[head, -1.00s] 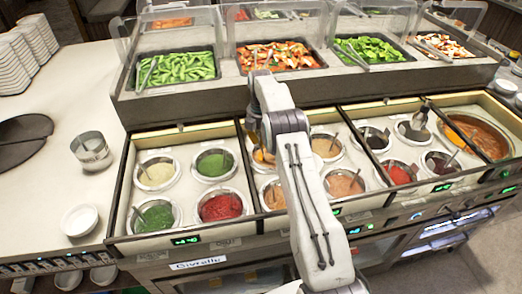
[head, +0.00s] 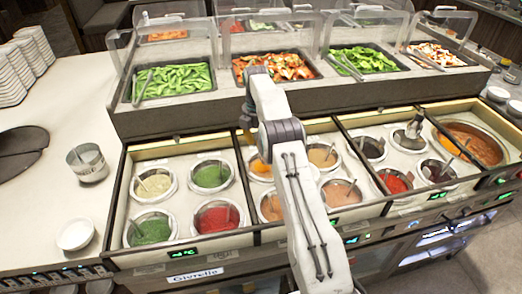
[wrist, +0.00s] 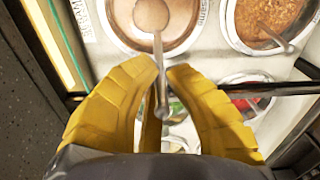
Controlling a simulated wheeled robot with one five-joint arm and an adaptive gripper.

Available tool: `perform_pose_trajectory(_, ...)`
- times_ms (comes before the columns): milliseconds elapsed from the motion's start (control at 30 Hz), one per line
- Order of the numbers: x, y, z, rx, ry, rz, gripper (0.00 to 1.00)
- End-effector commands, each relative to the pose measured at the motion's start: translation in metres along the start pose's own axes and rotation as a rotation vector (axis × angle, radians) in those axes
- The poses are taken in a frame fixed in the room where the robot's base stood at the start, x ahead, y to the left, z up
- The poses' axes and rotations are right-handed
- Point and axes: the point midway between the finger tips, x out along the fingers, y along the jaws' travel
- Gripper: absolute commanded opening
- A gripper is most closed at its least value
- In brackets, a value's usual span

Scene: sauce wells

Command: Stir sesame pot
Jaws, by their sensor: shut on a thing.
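In the wrist view my gripper (wrist: 161,70), with two yellow ribbed fingers, is closed around the thin metal handle of a ladle (wrist: 158,50). The ladle's round bowl lies over a round pot of smooth tan sauce (wrist: 186,22) at the top of the picture. I cannot tell how deep the bowl sits in the sauce. The labels beside the pot are too small to read, so I cannot confirm that it is the sesame one. In the head view my arm hides most of the gripper and the pot below it.
A pot of chunky brown sauce (wrist: 268,20) with its own ladle is beside the tan one. Green (head: 150,230) and red (head: 217,218) sauce pots stand left of my arm. Vegetable trays (head: 173,82) stand behind on a raised shelf. A metal cup (head: 87,162) is on the left counter.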

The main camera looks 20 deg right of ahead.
Motion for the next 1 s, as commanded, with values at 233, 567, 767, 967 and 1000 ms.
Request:
perform_pose_trajectory(233,-0.016,0.0,0.005,0.008,0.0,0.001,0.0)
perform_pose_trajectory(567,-0.045,0.0,0.013,0.021,0.0,0.0,0.0)
perform_pose_trajectory(767,-0.057,-0.005,0.015,0.028,0.001,-0.005,0.0)
perform_pose_trajectory(967,-0.065,-0.01,0.018,0.034,0.001,-0.004,0.0)
perform_pose_trajectory(1000,-0.069,-0.013,0.019,0.036,0.001,-0.005,0.0)
